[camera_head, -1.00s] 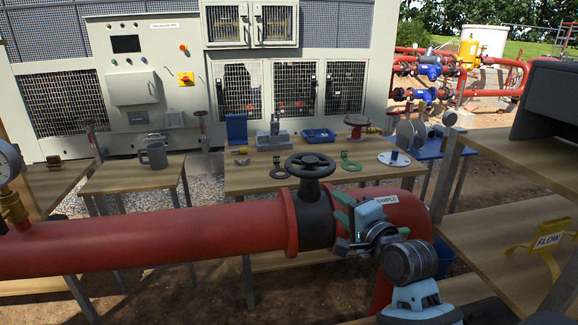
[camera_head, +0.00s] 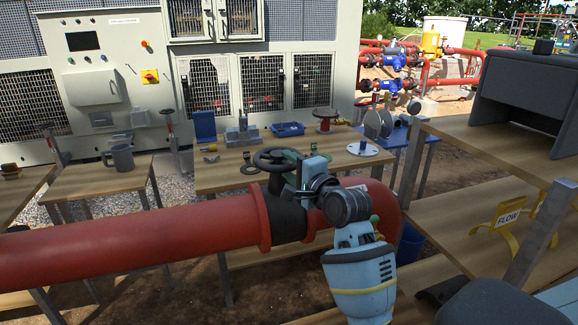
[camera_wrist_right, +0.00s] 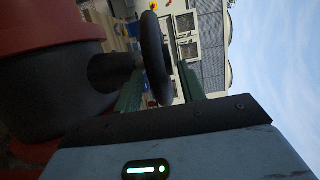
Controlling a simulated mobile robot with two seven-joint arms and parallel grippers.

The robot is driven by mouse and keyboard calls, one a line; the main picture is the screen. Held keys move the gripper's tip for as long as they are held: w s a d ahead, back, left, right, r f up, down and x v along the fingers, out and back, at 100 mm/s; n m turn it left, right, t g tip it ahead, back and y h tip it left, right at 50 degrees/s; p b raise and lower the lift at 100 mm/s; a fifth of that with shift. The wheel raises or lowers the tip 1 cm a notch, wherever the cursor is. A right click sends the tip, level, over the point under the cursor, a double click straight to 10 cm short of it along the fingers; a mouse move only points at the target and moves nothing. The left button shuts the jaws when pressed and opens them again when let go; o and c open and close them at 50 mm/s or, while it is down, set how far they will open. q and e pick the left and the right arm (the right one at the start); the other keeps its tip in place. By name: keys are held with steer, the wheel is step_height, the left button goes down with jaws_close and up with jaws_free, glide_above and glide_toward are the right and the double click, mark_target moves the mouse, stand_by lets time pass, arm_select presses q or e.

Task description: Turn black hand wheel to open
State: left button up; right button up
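The black hand wheel (camera_head: 272,160) sits on a dark valve body (camera_head: 287,215) on the red pipe, on the pipe's near side of the table. My right gripper (camera_head: 288,173) is at the right side of the wheel. In the right wrist view, the wheel rim (camera_wrist_right: 156,60) lies between the two green fingers of the gripper (camera_wrist_right: 160,72). The fingers stand apart, with a visible gap between the rim and the right finger. Contact with the rim cannot be told. The gripper partly hides the wheel's right side in the head view. My left gripper is out of view.
The red pipe (camera_head: 130,245) crosses in front. Behind it, a wooden table (camera_head: 225,178) holds valve parts and a blue tray (camera_head: 287,129). A control cabinet (camera_head: 105,80) is at the back.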

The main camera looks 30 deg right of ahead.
steer(key=shift+w, duration=0.45)
steer(key=c, duration=0.9)
steer(key=shift+o, duration=0.2)
steer(key=shift+f, duration=0.15)
steer(key=shift+d+n+y, duration=0.1)
steer(key=shift+n+y, duration=0.2)
steer(key=shift+y, duration=0.1)
